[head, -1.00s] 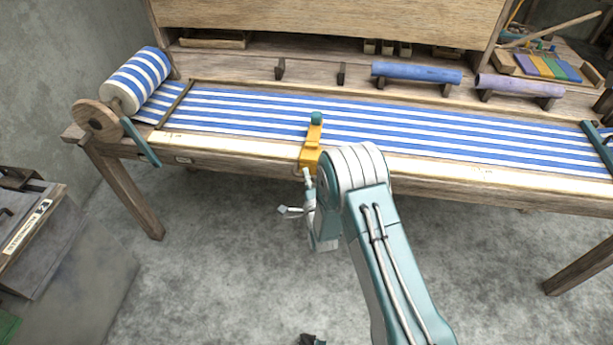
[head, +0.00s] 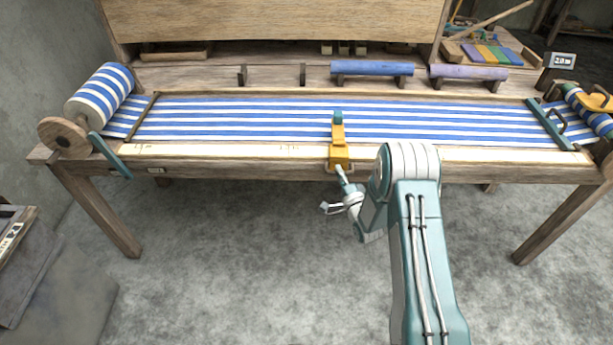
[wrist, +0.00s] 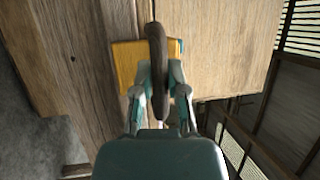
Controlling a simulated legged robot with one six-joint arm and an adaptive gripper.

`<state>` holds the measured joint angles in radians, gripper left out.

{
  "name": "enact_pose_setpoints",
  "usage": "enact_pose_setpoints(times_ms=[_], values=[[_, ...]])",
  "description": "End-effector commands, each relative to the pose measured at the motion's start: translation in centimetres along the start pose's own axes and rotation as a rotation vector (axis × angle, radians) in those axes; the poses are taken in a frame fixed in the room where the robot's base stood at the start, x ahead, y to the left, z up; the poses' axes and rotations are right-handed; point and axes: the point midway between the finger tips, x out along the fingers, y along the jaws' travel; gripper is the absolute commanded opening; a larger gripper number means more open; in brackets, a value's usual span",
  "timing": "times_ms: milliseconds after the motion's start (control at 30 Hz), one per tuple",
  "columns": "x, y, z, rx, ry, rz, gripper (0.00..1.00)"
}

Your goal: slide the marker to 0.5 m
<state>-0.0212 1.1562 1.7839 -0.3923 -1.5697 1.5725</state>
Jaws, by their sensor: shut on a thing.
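The marker (head: 339,153) is a yellow slider with a teal knob at its far end. It sits on the pale scale rail (head: 230,151) along the loom's front edge, and its arm reaches over the striped cloth (head: 250,120). My gripper (head: 342,172) is at the marker's front side. In the wrist view my gripper (wrist: 158,105) is shut on a dark handle (wrist: 156,60) in front of the marker's yellow body (wrist: 126,62). The scale's markings are too small to read.
A cloth roll (head: 100,93) with a wooden wheel and teal lever stands at the left end. A teal bar (head: 555,124) crosses the cloth at the right. Blue and purple rolls (head: 372,68) rest on brackets behind. The rail is clear on both sides of the marker.

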Motion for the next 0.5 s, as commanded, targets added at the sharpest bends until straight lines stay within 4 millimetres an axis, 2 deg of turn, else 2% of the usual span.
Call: enact_pose_setpoints(times_ms=[33, 500], values=[[-1.1, 0.5, -2.1, 0.002, 0.010, 0.015, 0.00], [-7.6, 0.6, -17.5, 0.002, 0.009, 0.014, 0.00]])
